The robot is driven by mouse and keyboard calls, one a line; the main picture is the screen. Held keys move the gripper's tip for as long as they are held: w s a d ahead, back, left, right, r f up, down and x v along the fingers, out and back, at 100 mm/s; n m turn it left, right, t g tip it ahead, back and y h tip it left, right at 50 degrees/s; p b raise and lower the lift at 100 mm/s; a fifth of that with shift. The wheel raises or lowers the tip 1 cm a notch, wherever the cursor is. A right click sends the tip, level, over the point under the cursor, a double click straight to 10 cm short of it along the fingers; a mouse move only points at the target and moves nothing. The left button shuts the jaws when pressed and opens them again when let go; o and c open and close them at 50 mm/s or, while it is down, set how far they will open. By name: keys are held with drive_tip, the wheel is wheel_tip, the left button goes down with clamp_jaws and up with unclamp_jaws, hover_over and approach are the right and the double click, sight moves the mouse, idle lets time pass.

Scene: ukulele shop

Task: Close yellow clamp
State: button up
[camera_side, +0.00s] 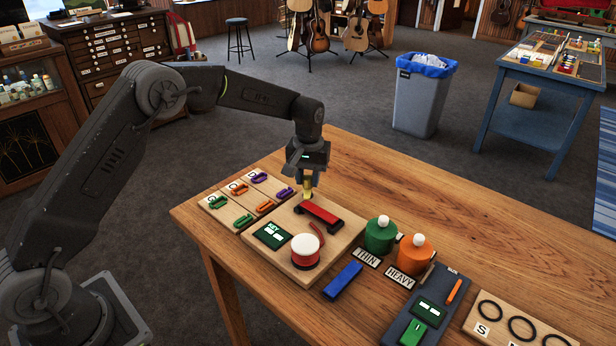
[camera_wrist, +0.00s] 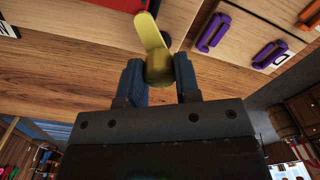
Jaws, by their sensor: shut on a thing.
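The yellow clamp (camera_wrist: 152,35) shows in the wrist view as a yellow lever with a rounded, darker yellow lower part. My gripper (camera_wrist: 158,78) has its two dark blue-grey fingers on either side of that lower part, shut on it. In the side view my gripper (camera_side: 308,184) points down at the back edge of the wooden board, with a bit of the yellow clamp (camera_side: 308,187) showing between the fingers. The clamp is just behind the red bar (camera_side: 320,214). The fingers hide much of the clamp, and I cannot tell from these views whether it is closed.
The wooden board (camera_side: 345,236) also holds a red-and-white drum (camera_side: 306,251) and a green KEY display (camera_side: 272,235). Coloured clips lie on small boards (camera_side: 240,212) to the left. Green (camera_side: 380,236) and orange jars (camera_side: 413,255) stand to the right.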

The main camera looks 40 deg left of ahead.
sight(308, 177)
drive_tip(key=shift+r, duration=0.1)
idle(0.4)
drive_tip(key=o, duration=0.9)
wheel_tip(308, 177, up, 14)
drive_tip(key=shift+f, duration=0.1)
drive_tip(key=s+d+r+m+t, duration=0.1)
drive_tip(key=s+r+t, duration=0.1)
drive_tip(key=s+r, duration=0.45)
drive_tip(key=s+r+m+t, duration=0.1)
drive_tip(key=s+r, duration=0.2)
drive_tip(key=s, duration=0.6)
drive_tip(key=s+f+m+t, duration=0.1)
drive_tip(key=s+f, duration=0.1)
drive_tip(key=s, duration=0.4)
drive_tip(key=s+f+m+t, duration=0.1)
drive_tip(key=s, duration=0.5)
drive_tip(key=s+f+m, duration=0.1)
drive_tip(key=s+f, duration=0.1)
drive_tip(key=s, duration=0.5)
drive_tip(key=shift+s+d+f+m+t, duration=0.1)
drive_tip(key=shift+d+f+m+t, duration=0.2)
drive_tip(key=shift+d+t, duration=0.1)
